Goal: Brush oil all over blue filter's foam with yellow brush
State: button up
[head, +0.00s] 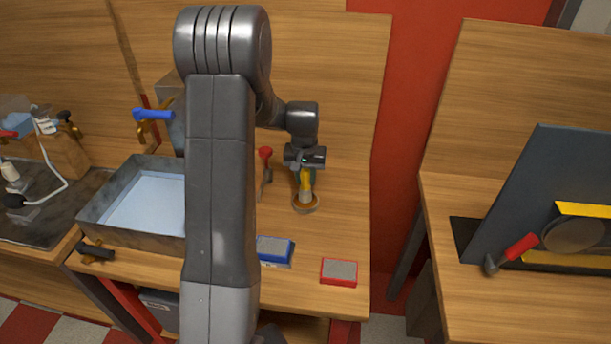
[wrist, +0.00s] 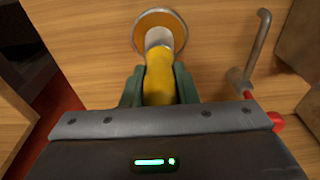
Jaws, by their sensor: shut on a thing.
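My gripper (head: 305,168) is shut on the yellow brush (head: 306,182), gripping its handle. The blue filter (head: 274,250), with a grey foam top, lies on the bench nearer the front, partly hidden by my arm.
A red filter (head: 339,272) lies at the bench's front right. A red-handled tool (head: 265,155) is left of the brush. A metal basin (head: 105,222) of pale liquid stands left. A second bench (head: 500,300) with a dark panel (head: 535,190) is across a gap.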

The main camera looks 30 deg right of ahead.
jog(key=shift+f+b, duration=0.35)
jog(key=shift+f, duration=0.05)
dwell(1.2)
jog(key=shift+r, duration=0.1)
jog(key=shift+r+p, duration=2.25)
jog(key=shift+r, duration=1.2)
